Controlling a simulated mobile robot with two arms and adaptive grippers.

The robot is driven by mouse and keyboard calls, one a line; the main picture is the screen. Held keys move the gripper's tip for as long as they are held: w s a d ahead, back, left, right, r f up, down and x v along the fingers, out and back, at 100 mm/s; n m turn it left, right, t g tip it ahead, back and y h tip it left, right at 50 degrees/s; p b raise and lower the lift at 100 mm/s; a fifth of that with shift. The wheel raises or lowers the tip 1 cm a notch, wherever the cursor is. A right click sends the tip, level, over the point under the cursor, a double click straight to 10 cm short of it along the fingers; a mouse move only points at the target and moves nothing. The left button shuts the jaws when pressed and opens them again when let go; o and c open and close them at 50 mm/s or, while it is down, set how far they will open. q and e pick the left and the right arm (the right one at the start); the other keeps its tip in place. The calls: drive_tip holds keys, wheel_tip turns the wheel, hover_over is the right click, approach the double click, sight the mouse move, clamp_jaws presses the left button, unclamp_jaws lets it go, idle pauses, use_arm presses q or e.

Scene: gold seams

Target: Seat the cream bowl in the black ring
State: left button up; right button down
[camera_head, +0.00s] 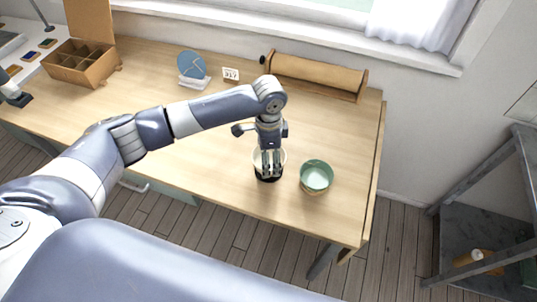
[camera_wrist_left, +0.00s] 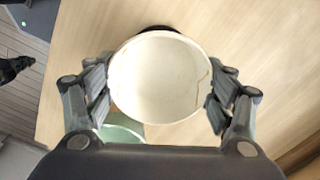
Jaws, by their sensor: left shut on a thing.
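The cream bowl (camera_wrist_left: 155,75) fills the middle of the left wrist view, its opening facing the camera, with a thin gold-brown seam at its right side. My left gripper (camera_wrist_left: 160,98) is shut on it, one finger at each side of the wall. In the head view the left gripper (camera_head: 268,166) points down over the table, and only part of the cream bowl (camera_head: 257,158) shows behind the fingers. The black ring (camera_head: 268,177) shows directly below the bowl, and as a dark arc (camera_wrist_left: 158,28) past its rim. I cannot tell whether the bowl rests in it.
A green bowl (camera_head: 316,176) stands close to the right of the ring. A wooden roll holder (camera_head: 315,75), a small calendar (camera_head: 231,74), a blue disc on a stand (camera_head: 192,66) and a compartment box (camera_head: 82,65) stand along the back. The table between is clear.

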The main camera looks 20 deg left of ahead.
use_arm(q)
drive_tip(key=shift+f+b, duration=0.45)
drive_tip(key=shift+f, duration=0.75)
drive_tip(key=o, duration=1.3)
drive_tip(key=shift+c, duration=0.2)
wheel_tip(320, 180, up, 8)
drive_tip(key=p, duration=0.9)
